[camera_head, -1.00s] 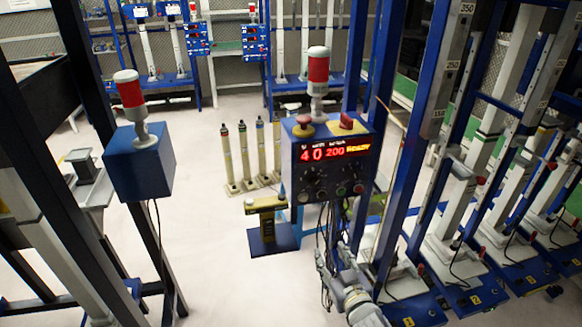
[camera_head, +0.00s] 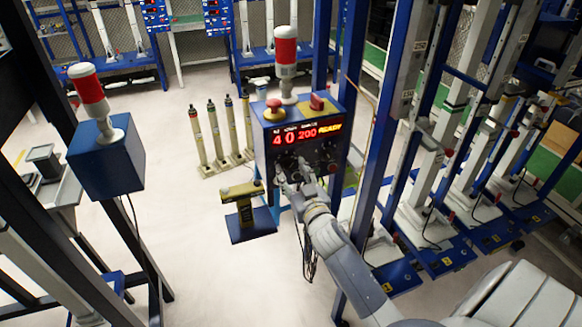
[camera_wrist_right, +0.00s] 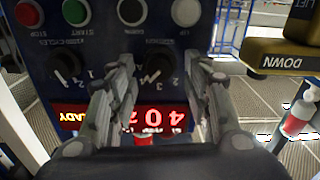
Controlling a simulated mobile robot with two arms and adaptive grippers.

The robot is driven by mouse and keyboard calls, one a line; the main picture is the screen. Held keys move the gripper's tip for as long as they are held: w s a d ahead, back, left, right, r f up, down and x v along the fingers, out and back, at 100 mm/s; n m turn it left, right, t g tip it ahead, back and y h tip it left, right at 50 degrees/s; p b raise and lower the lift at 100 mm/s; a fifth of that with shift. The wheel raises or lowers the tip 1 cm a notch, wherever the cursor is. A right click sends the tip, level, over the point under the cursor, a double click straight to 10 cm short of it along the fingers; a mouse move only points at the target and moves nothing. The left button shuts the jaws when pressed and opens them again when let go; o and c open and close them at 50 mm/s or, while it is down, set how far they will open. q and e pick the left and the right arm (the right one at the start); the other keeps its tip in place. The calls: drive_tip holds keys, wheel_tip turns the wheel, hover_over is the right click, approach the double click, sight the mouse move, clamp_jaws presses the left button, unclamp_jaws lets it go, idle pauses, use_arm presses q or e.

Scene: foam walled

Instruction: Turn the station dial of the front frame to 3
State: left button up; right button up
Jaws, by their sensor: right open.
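The front frame's blue control box (camera_head: 262,150) carries a red display (camera_head: 303,134) reading 4, 0, 200 and READY. My right gripper (camera_head: 290,180) is at the lower left of its panel, hiding part of the knobs. In the right wrist view the panel appears upside down. There, a black dial (camera_wrist_right: 158,62) with numbers around it lies between the two open fingers of my right gripper (camera_wrist_right: 163,72). I cannot clearly tell finger contact or its pointer's setting. A second black dial (camera_wrist_right: 66,64) sits left of the fingers. My left gripper is not in view.
A red stop knob (camera_head: 274,108) and a red-white beacon (camera_head: 286,60) top the box. Several round buttons, including a green one (camera_wrist_right: 76,12), line the panel. A yellow-topped lever stand (camera_head: 243,192) is close to its left. Blue frame posts (camera_head: 377,150) stand right.

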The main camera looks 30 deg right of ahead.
drive_tip(key=shift+x, duration=0.75)
drive_tip(key=c, duration=1.1)
drive_tip(key=shift+o, duration=0.2)
drive_tip(key=shift+n, duration=0.4)
drive_tip(key=n, duration=0.2)
drive_tip(key=shift+n, duration=2.5)
